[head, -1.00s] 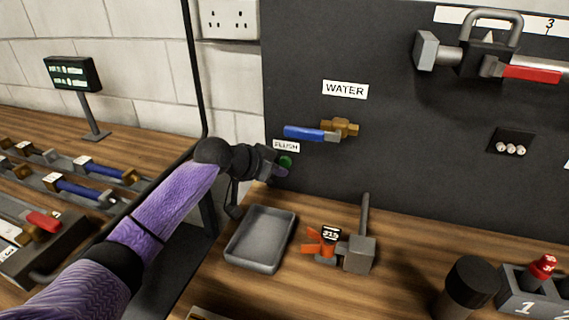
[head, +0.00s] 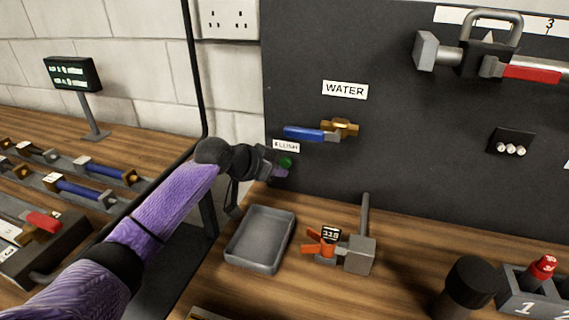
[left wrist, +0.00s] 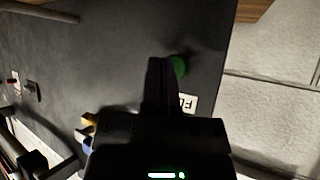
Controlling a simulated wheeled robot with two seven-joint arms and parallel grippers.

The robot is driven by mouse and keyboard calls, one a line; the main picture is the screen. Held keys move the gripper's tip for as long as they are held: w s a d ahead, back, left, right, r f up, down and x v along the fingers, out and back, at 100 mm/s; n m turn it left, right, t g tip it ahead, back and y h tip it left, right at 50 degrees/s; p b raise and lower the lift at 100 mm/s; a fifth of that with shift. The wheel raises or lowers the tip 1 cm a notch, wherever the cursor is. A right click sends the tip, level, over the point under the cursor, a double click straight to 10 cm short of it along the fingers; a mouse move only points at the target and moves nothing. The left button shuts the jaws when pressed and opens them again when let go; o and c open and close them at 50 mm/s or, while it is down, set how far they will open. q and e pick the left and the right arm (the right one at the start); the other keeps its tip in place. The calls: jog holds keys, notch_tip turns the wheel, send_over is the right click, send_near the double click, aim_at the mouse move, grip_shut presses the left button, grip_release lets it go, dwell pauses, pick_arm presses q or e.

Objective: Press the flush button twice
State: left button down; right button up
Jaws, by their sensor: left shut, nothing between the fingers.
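The green flush button (head: 285,162) sits on the dark panel just below the FLUSH label (head: 286,146). My left gripper (head: 281,172) is shut and empty, with its fingertips at the button, partly in front of it. In the left wrist view the shut fingers (left wrist: 161,80) point at the panel, right beside the green button (left wrist: 179,66). I cannot tell whether the fingertips touch the button. The right gripper is not in view.
A blue-handled water valve (head: 310,133) is on the panel just above and right of the button. A grey tray (head: 261,238) and a grey mallet-like block (head: 356,253) with an orange clip (head: 318,243) lie on the bench below.

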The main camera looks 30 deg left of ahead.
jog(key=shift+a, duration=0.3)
pick_arm(q)
jog(key=shift+w, duration=0.15)
jog(key=shift+w+a, duration=0.15)
jog(key=shift+w, duration=0.1)
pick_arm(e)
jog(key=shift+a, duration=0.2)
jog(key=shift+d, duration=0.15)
pick_arm(q)
jog(key=shift+w, duration=0.15)
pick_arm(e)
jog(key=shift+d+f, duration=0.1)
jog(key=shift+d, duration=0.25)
